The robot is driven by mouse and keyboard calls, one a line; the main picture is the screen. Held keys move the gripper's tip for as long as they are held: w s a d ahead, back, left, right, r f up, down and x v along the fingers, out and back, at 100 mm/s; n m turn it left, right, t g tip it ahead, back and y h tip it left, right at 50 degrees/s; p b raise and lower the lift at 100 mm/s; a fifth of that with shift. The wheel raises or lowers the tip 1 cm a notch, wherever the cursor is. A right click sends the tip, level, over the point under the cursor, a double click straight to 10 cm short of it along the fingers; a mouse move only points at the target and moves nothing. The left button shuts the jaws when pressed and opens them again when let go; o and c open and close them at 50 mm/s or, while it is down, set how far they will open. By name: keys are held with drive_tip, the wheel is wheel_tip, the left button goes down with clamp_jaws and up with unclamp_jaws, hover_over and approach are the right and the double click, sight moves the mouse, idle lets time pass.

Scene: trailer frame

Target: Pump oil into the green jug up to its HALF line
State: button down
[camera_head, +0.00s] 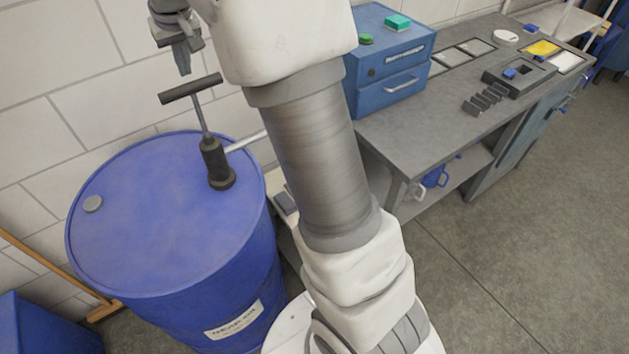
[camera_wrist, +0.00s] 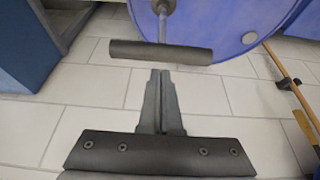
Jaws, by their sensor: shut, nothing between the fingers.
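A blue drum (camera_head: 160,225) stands by the wall, with a dark hand pump (camera_head: 215,165) upright on its top. The pump's T-handle (camera_head: 191,88) is raised on its rod. A pale spout (camera_head: 246,140) runs right from the pump and passes behind my arm, so its end is hidden. My gripper (camera_head: 184,68) is shut and empty, a little above the T-handle in the head view. In the wrist view, my gripper (camera_wrist: 160,75) points toward the handle (camera_wrist: 160,52), apparently without touching it. The green jug is not visible in either view.
A grey workbench (camera_head: 400,140) stands to the right with a blue drawer cabinet (camera_head: 392,60) on it. Blue and white vessels (camera_head: 435,178) sit on its lower shelf. A wooden-handled broom (camera_head: 60,265) leans left of the drum. The floor at right is clear.

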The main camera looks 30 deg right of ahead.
sight(199, 109)
idle(0.3)
drive_tip(key=shift+s+f+b, duration=0.1)
drive_tip(key=shift+f+b, duration=3.9)
drive_tip(key=shift+f, duration=1.65)
wheel_tip(199, 109, up, 11)
drive_tip(key=p, duration=0.8)
drive_tip(key=shift+r, duration=0.1)
drive_tip(key=shift+f+b, duration=0.65)
drive_tip(key=shift+f, duration=0.7)
drive_tip(key=shift+f+b, duration=0.2)
drive_tip(key=shift+b, duration=0.1)
drive_tip(key=shift+r+p, duration=1.05)
drive_tip(key=shift+r, duration=0.45)
